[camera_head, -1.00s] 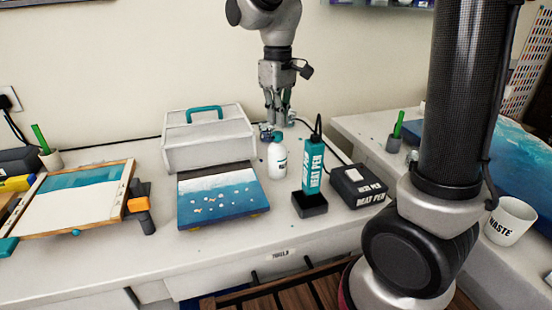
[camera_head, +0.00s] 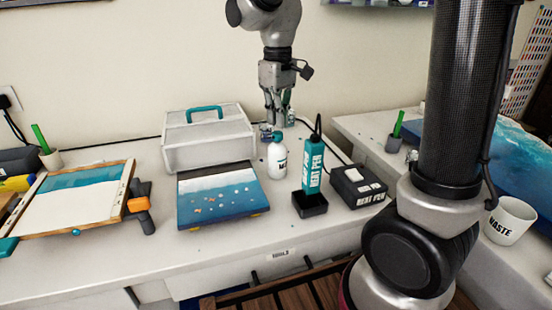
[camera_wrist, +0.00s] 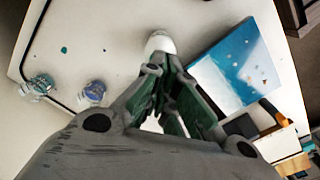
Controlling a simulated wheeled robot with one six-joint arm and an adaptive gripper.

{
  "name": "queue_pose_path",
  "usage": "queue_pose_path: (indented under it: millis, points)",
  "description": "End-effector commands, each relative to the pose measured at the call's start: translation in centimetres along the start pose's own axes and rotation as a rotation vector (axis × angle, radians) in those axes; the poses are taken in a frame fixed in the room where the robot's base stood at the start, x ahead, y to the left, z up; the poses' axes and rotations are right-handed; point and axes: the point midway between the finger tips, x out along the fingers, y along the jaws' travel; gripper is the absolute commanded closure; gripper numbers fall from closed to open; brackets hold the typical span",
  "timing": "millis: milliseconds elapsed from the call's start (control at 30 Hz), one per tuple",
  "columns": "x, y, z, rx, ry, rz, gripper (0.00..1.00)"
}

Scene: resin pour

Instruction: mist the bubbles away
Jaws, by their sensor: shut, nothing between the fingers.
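A dark-to-light blue resin panel (camera_head: 222,212) lies on the bench, with several small pale and orange-tinted bubbles on its surface. It also shows at the upper right of the wrist view (camera_wrist: 215,70). A white bottle (camera_head: 277,162) with a dark label stands upright just right of the panel. The wrist view shows its white shape (camera_wrist: 160,42) beyond my fingertips. My gripper (camera_head: 275,122) hangs behind the bottle, fingers pointing down, shut and empty. Its fingers fill the middle of the wrist view. Whether the fingertips touch the bottle cannot be told.
A teal heat pen (camera_head: 312,168) stands in a black holder right of the bottle, beside a black box (camera_head: 357,187). A grey case (camera_head: 208,142) stands behind the panel. Small jars (camera_wrist: 92,91) stand near my gripper. A framed panel (camera_head: 75,198) lies left. The bench front is clear.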

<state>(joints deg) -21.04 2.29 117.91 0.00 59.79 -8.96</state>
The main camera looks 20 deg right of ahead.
Motion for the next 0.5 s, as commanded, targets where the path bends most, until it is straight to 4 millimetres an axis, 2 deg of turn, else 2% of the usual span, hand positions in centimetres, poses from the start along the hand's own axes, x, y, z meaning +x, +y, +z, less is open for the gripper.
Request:
queue_pose_path:
  millis: [500]
  points:
    - [0.33, 0.00, 0.00, 0.000, 0.000, 0.000, 1.00]
